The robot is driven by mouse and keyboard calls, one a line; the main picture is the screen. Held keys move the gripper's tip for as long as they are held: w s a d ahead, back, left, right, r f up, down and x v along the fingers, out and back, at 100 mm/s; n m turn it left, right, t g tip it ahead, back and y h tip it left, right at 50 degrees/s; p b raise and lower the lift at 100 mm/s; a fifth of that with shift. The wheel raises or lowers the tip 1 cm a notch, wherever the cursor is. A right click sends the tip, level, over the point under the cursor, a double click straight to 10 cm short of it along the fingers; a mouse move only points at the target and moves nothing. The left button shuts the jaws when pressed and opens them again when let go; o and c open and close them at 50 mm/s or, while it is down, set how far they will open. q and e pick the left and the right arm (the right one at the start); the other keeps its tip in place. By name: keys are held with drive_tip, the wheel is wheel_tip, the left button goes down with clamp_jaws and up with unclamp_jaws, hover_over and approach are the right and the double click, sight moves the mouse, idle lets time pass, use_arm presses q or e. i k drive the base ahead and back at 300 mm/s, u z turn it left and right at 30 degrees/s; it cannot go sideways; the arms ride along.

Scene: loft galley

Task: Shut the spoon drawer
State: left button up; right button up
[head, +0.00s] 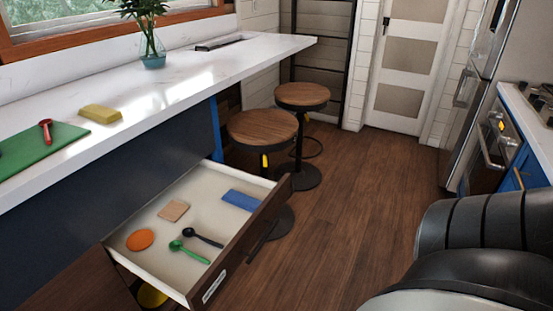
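The spoon drawer (240,234) is pulled well out from under the white counter, with its dark brown front facing right and down in the head view. A dark bar handle (262,241) is on the front, and a small white label (214,287) is near its lower end. Inside lie a green spoon (188,251) and a black spoon (203,238), side by side. An orange disc (140,240), a tan square (173,210) and a blue block (241,200) also lie flat in it. Neither of my grippers is in view.
The white counter (180,95) holds a green board (45,148) with a red spoon, a yellow block (101,114) and a vase (152,50). Two wooden-topped stools (262,128) stand beyond the drawer. The wooden floor (340,220) right of the drawer is clear.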

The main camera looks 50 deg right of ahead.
sight(195, 285)
drive_tip(key=z, duration=0.05)
drive_tip(key=i, duration=0.35)
drive_tip(key=z, duration=2.9)
drive_tip(key=k, duration=0.5)
drive_tip(key=u, duration=1.55)
drive_tip(key=i, duration=0.5)
